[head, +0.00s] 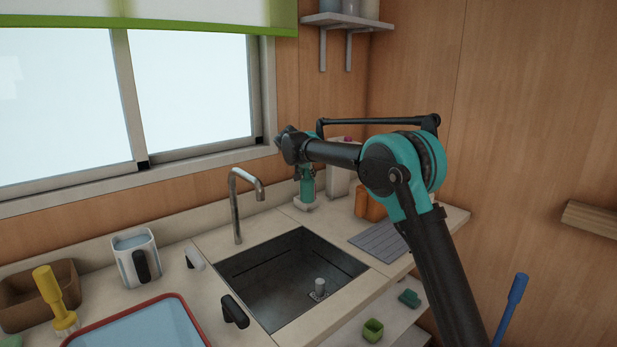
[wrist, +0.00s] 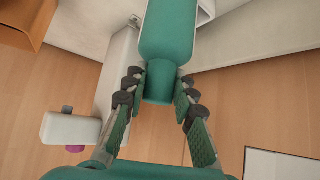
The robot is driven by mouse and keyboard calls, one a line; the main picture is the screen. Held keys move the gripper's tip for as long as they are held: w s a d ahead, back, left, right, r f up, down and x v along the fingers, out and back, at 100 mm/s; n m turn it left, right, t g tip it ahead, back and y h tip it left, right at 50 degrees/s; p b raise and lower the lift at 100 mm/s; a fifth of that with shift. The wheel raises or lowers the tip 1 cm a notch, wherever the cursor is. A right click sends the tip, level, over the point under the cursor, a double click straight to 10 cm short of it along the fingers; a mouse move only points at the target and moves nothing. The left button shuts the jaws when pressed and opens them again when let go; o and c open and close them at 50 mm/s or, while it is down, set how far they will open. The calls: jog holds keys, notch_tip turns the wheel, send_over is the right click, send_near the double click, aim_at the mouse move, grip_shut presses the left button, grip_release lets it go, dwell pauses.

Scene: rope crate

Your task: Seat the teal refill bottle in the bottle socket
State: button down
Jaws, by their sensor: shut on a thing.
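The teal refill bottle (head: 307,190) stands roughly upright at the back of the counter, right of the tap. Its lower end is at a small white holder (head: 304,206), which looks like the bottle socket. I cannot tell how deep it sits in it. My gripper (head: 305,168) is above, partly hidden behind my arm's dark wrist. In the wrist view, my gripper (wrist: 160,78) has a finger on each side of the bottle's narrow neck (wrist: 158,88), shut on it. The wide body of the bottle runs out of the top of that view, beside a white edge (wrist: 207,10).
A white container with a pink cap (head: 338,182) and an orange container (head: 370,204) stand close right of the bottle. The tap (head: 237,205) and sink (head: 290,280) lie left and in front. A grey ridged mat (head: 378,240) lies right of the sink.

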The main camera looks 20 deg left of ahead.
jog(key=shift+w+a, duration=0.45)
jog(key=shift+w, duration=0.45)
jog(key=shift+w+a, duration=0.4)
jog(key=shift+w, duration=0.45)
jog(key=shift+f, duration=2.1)
dwell(1.8)
jog(key=c, duration=1.2)
grip_release()
jog(key=shift+o, duration=0.2)
jog(key=shift+s, duration=0.1)
jog(key=v, duration=1.1)
jog(key=shift+s+r, duration=0.25)
jog(key=shift+r, duration=0.1)
